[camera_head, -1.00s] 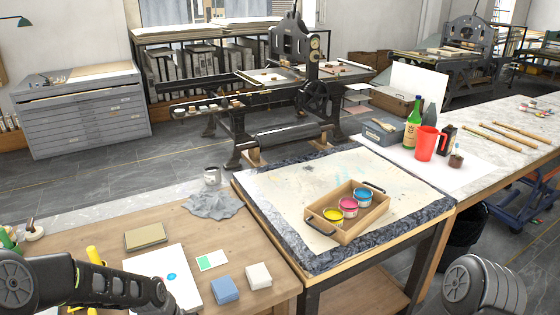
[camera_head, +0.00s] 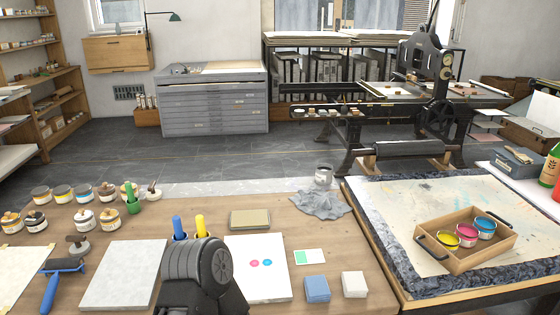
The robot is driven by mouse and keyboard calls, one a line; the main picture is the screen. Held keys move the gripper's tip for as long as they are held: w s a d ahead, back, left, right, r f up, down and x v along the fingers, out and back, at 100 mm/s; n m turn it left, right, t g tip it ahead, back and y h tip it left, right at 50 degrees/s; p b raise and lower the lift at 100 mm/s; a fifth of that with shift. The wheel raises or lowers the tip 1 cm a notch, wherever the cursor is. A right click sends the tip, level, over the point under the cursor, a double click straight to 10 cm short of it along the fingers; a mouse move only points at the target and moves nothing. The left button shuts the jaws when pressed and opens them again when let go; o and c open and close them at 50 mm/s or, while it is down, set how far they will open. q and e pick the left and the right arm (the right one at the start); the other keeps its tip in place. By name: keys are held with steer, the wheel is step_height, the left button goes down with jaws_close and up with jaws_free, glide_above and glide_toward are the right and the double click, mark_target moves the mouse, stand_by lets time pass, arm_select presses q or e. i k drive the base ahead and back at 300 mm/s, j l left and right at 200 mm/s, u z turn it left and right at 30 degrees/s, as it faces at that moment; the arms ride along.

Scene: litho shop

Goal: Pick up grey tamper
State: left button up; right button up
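A small knob-handled tamper with a grey-brown top and a pale base (camera_head: 78,246) stands on the wooden table at the left, just above the blue-handled roller; it looks like the grey tamper. A similar knobbed tool with a darker handle and pale base (camera_head: 153,191) stands farther back, right of the green-handled tool. Which of the two is named grey is not fully certain. Part of one of my arms shows at the bottom, between the grey slab and the white sheet.
Several jars (camera_head: 85,219) stand at the table's back left. The blue-handled roller (camera_head: 50,290) and a grey slab (camera_head: 126,274) lie in front. Upright blue and yellow handles (camera_head: 199,226) stand behind my arm. A wooden tray (camera_head: 455,258) of ink tins sits on the right table.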

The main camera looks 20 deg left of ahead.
mark_target(82, 247)
steer(key=u, duration=2.1)
